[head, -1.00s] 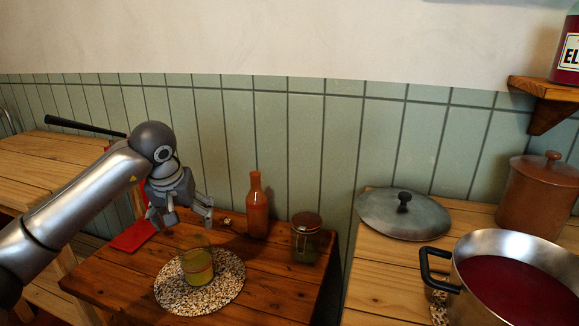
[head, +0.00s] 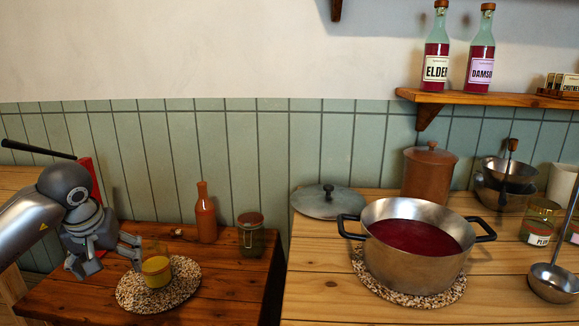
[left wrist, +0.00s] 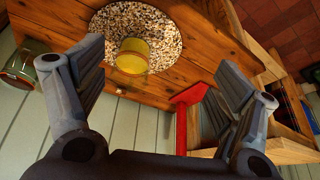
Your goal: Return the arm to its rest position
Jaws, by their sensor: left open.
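My left arm comes in from the left in the head view. Its left gripper (head: 106,257) is open, with nothing between its fingers, above the left side of the lower dark wooden table (head: 222,287). In the left wrist view the left gripper (left wrist: 165,90) shows its two fingers spread wide apart. A glass jar with yellow contents (head: 156,270) stands on a speckled round mat (head: 187,285), to the right of the gripper and apart from it in the wrist view (left wrist: 132,55). My right gripper does not show.
A steel pot of red liquid (head: 412,262) stands on the pale wooden counter (head: 330,260). An orange bottle (head: 206,220) and a lidded jar (head: 250,237) stand at the table's back. A shelf (head: 480,98) holds two bottles. A red object (left wrist: 190,95) shows in the wrist view.

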